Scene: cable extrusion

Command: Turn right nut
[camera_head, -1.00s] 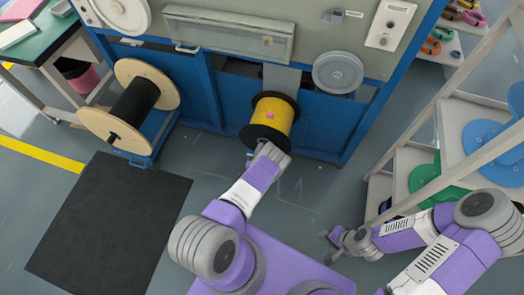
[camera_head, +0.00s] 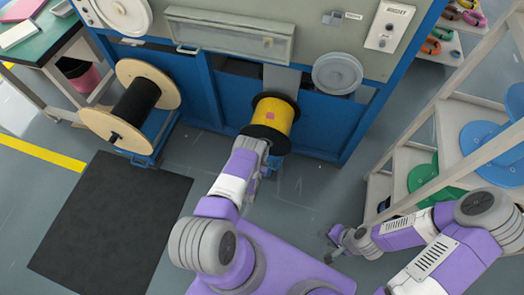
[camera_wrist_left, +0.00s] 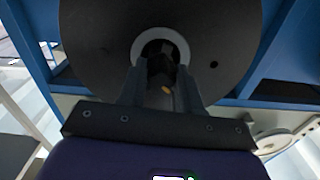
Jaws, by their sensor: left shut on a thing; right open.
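The right spool (camera_head: 273,115) is wound with yellow cable and has black flanges. It is mounted at the front of the blue machine. My left gripper (camera_wrist_left: 162,82) is at the spool's near flange (camera_wrist_left: 230,30). Its two fingers are shut on the dark right nut (camera_wrist_left: 160,62) at the flange's centre, inside a light ring. A small brass-coloured spot shows between the fingers. In the head view my left gripper (camera_head: 258,146) hides the nut. My right gripper (camera_head: 333,246) is open and empty, low over the floor at the right.
A wooden-flanged spool of black cable (camera_head: 137,101) stands to the left. A black mat (camera_head: 108,225) lies on the floor before it. A shelf (camera_head: 405,170) with blue and green discs stands at the right, close to my right arm. The floor between is clear.

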